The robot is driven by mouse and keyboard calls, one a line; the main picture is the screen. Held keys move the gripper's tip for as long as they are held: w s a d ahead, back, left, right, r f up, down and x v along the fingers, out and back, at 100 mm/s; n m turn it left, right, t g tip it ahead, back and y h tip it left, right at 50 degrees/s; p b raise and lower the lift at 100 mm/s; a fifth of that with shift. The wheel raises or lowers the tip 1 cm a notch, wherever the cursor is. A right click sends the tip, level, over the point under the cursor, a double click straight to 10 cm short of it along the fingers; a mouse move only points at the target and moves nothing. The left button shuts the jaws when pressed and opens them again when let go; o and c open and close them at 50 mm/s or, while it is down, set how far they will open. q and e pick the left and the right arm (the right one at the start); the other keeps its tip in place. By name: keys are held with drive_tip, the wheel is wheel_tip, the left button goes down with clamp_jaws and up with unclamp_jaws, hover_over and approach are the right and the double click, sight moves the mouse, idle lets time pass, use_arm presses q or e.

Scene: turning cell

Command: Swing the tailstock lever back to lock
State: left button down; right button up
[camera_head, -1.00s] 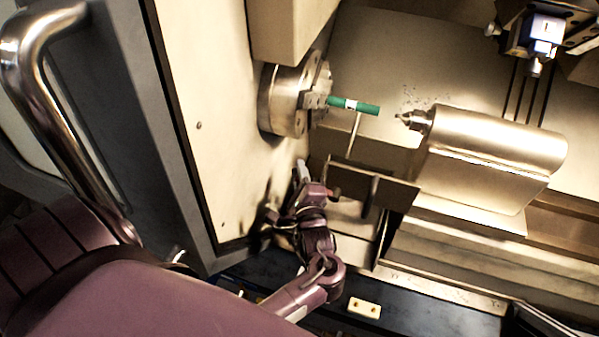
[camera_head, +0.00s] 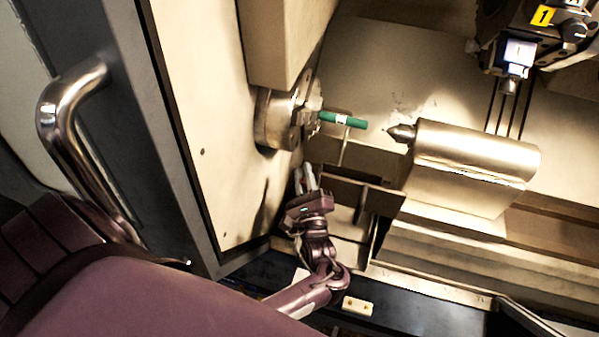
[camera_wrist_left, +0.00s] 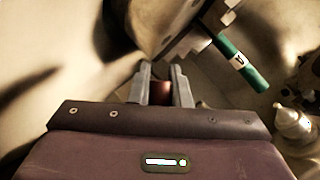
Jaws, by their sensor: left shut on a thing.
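The tailstock (camera_head: 478,148) is a pale rounded body at the right, its pointed centre (camera_head: 401,133) facing left. I cannot clearly make out its lever. A green bar (camera_head: 342,119) with a white band sticks out of the chuck (camera_head: 277,118); a gap separates it from the centre. My left gripper (camera_head: 306,177) is below the chuck in the head view. In the left wrist view, my left gripper (camera_wrist_left: 161,78) is shut on a small reddish-brown piece (camera_wrist_left: 161,93); I cannot tell whether it is the lever. The green bar (camera_wrist_left: 240,62) also shows there. My right gripper is out of view.
The tool turret (camera_head: 530,40) hangs at the upper right. The machine door with its metal handle (camera_head: 80,140) stands at the left. A cream panel (camera_head: 205,150) is close to the left of my gripper. A small cream block (camera_head: 357,306) lies at the front edge.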

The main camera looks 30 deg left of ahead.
use_arm(q)
drive_tip(key=c, duration=1.3)
unclamp_jaws()
drive_tip(key=shift+d, duration=0.1)
drive_tip(key=shift+c, duration=0.2)
drive_tip(key=b+v, duration=0.2)
drive_tip(key=v, duration=0.5)
drive_tip(key=shift+s+d, duration=0.2)
drive_tip(key=shift+s, duration=0.15)
drive_tip(key=shift+f, duration=0.15)
